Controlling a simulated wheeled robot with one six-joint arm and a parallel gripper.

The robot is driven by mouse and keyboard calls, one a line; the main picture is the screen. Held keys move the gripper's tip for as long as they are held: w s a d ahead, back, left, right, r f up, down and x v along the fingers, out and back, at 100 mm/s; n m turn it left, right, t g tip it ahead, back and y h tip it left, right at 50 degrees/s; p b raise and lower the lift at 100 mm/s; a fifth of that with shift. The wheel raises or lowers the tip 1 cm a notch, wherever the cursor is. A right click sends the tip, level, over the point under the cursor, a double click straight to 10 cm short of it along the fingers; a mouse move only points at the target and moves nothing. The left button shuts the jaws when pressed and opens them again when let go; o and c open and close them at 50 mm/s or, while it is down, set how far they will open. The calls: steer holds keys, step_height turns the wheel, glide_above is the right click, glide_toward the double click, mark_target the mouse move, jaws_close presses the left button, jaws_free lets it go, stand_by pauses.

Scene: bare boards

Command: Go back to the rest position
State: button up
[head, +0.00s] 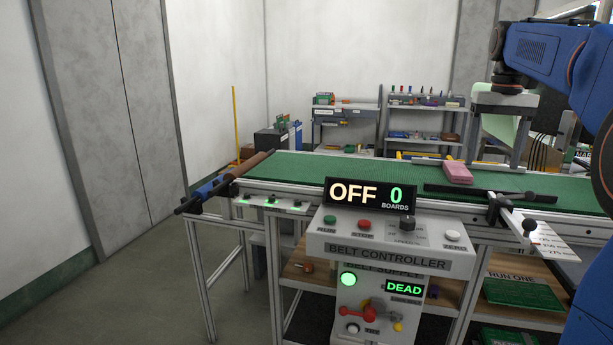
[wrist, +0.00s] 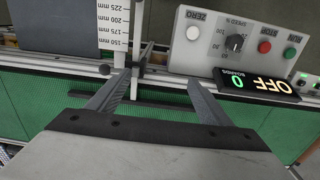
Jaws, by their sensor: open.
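My gripper (wrist: 158,97) shows in the wrist view with its two grey fingers spread apart and nothing between them. It is over the green conveyor belt (wrist: 60,110), near the controller panel. In the head view my blue arm enters at the upper right, and the gripper itself is not clearly seen there. The belt controller (head: 385,250) stands at the front of the belt, its display (head: 370,195) reading OFF and 0 boards. A small DEAD sign (head: 405,288) is lit green below.
A pink block (head: 457,172) lies on the belt. A dark bar with a white scale plate (head: 535,235) crosses the belt's right side. Green boards (head: 522,293) lie on the lower shelf. Shelving (head: 425,115) stands behind. The floor at left (head: 120,295) is clear.

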steer(key=s+a+f+n+t, duration=0.1)
steer(key=s+a+f, duration=0.5)
steer(key=s, duration=0.3)
steer(key=s+a+f+n+t, duration=0.1)
steer(key=s+a+f+t, duration=0.1)
steer(key=s+a+f, duration=0.55)
steer(key=s+a+f+n+t, duration=0.1)
steer(key=s+a+f, duration=0.1)
steer(key=s+f, duration=1.2)
steer(key=shift+s+a+f+t, duration=0.2)
steer(key=shift+a+f+t, duration=0.05)
steer(key=shift+f+t, duration=0.2)
